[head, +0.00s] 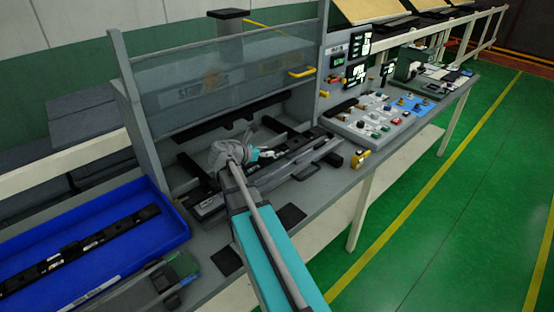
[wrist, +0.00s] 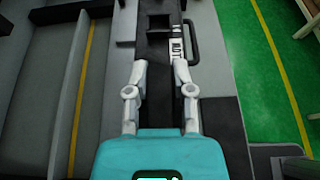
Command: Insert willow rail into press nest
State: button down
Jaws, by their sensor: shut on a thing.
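A long black rail (wrist: 157,50) with a white label lies lengthwise under my gripper (wrist: 160,72) in the wrist view. My gripper's two pale fingers are shut on the rail, one on each side. In the head view my gripper (head: 256,155) is low at the front of the grey press, and the rail (head: 298,144) extends to the right from it. The press nest (head: 270,178) is the grey bed under the rail. I cannot tell whether the rail is seated in it or just above it. The label is too small to read fully.
A blue tray (head: 150,184) at the left holds another black rail (head: 80,250). A clear guard (head: 215,80) with a yellow handle stands raised behind my gripper. A panel of small parts (head: 385,118) and a yellow item (head: 360,158) are to the right. Green floor is open beyond the bench.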

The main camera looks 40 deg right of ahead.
jog(key=s+r+p, duration=0.2)
jog(key=r, duration=0.1)
jog(key=shift+s+d, duration=0.2)
jog(key=shift+s, duration=0.2)
jog(key=shift+w+d+f, duration=0.1)
jog(key=w+d+f+b, duration=0.4)
jog(key=w+d+b, duration=0.1)
jog(key=w+d, duration=0.15)
jog(key=b, duration=0.4)
send_over(280, 164)
jog(key=f, duration=0.5)
jog(key=shift+s+a, duration=0.25)
jog(key=shift+a, duration=0.1)
jog(key=shift+w+d+f+b, duration=0.3)
jog(key=shift+f+b, duration=0.25)
jog(key=shift+b, duration=0.1)
jog(key=shift+f+b, duration=1.4)
jog(key=shift+f, duration=0.05)
